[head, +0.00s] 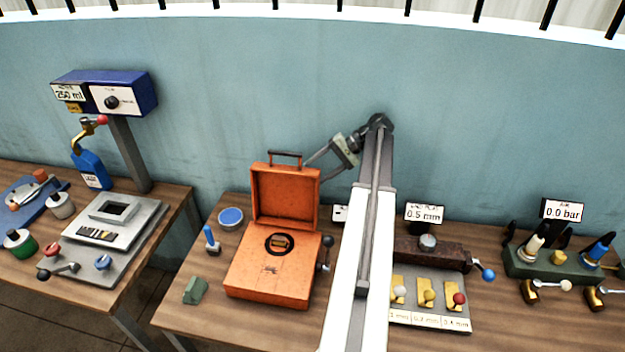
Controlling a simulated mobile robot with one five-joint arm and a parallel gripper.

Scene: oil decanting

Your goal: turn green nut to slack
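I cannot make out a green nut for certain in the head view. My gripper (314,170) is raised above the back of the table, just right of the open lid of the orange case (270,262). Its two thin fingers look spread apart, with nothing seen between them. It touches none of the green things.
A dark fixture (432,252) with a blue-knobbed lever stands right of my arm. A blue-handled tool (211,240) and a round blue-topped thing (231,218) stand left of the case. A gap separates the tables.

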